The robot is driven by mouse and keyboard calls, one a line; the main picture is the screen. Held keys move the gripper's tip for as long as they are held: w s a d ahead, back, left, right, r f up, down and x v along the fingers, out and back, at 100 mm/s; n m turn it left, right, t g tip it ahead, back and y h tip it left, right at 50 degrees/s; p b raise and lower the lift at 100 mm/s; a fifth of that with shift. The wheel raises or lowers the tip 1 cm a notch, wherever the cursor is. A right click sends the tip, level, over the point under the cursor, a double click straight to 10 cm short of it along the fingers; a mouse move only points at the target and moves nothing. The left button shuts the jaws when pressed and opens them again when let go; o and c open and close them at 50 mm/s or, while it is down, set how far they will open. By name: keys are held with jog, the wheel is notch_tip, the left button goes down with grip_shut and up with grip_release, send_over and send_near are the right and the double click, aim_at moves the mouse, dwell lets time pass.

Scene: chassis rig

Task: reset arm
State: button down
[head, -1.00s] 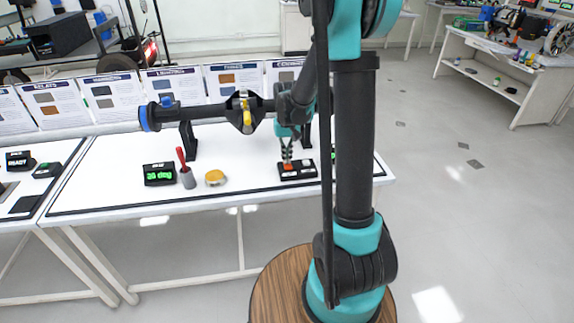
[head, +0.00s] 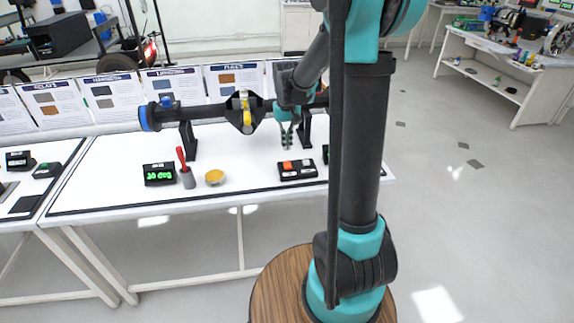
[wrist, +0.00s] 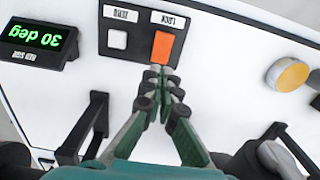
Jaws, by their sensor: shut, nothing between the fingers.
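My gripper (head: 287,146) hangs in front of the black shaft, above the white bench and just behind a black button box (head: 297,176) in the head view. Its fingers are shut with nothing between them. In the wrist view the fingertips (wrist: 158,74) show close together, overlapping the near edge of the orange LOCK button (wrist: 162,46) in the picture; they look raised above the box. A white button (wrist: 117,39) sits beside it. My upper arm link (head: 362,140) stands upright on a round wooden-topped base and hides part of the bench's right end.
The black shaft (head: 205,110) with a blue end ring spans two black stands behind the box. A green-digit display (head: 160,174), a grey cup with a red-handled tool (head: 186,170) and a yellow round piece (head: 215,177) stand left. Another display (wrist: 35,38) reads 30 deg.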

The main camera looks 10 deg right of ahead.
jog(key=shift+r, duration=0.5)
jog(key=shift+s, duration=0.15)
jog(key=s+d+f+t, duration=0.2)
jog(key=s, duration=0.9)
jog(key=s+d+f+t, duration=0.2)
jog(key=s+f, duration=0.1)
jog(key=s, duration=0.7)
jog(key=shift+s+f, duration=0.35)
jog(key=shift+s, duration=0.05)
